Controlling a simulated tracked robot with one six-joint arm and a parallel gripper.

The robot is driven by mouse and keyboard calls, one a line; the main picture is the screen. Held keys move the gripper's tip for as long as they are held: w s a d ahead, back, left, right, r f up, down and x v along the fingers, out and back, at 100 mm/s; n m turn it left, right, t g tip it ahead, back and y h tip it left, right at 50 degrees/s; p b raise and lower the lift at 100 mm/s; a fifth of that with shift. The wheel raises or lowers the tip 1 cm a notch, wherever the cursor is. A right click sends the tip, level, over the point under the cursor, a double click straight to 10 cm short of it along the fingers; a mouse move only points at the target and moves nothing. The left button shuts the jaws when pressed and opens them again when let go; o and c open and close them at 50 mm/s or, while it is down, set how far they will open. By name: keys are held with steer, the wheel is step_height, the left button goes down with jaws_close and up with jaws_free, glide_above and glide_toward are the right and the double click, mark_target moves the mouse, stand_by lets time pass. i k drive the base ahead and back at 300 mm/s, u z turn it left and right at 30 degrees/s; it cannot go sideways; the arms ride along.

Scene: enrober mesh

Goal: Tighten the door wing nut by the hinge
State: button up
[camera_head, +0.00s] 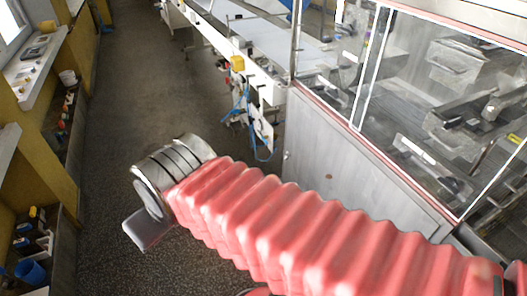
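A machine stands at the right, with a clear framed door or guard panel (440,100) above a grey metal cabinet (325,135). Metal parts show through the clear panel. I cannot make out a wing nut or a hinge for certain; a small light fitting (287,155) sits on the cabinet's left edge but is too small to identify. My arm, in a red ribbed sleeve, crosses from the lower right to the left and hides the cabinet's lower part. It ends in a metal joint over the floor, left of the machine.
Shelves with small items and a blue cup (30,272) line the left wall. The dark floor aisle (140,80) between is clear.

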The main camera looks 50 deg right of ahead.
mark_target(288, 155)
steer(key=z, duration=0.15)
steer(key=i, duration=1.5)
steer(key=z, duration=0.65)
steer(key=i, duration=0.65)
steer(key=z, duration=0.4)
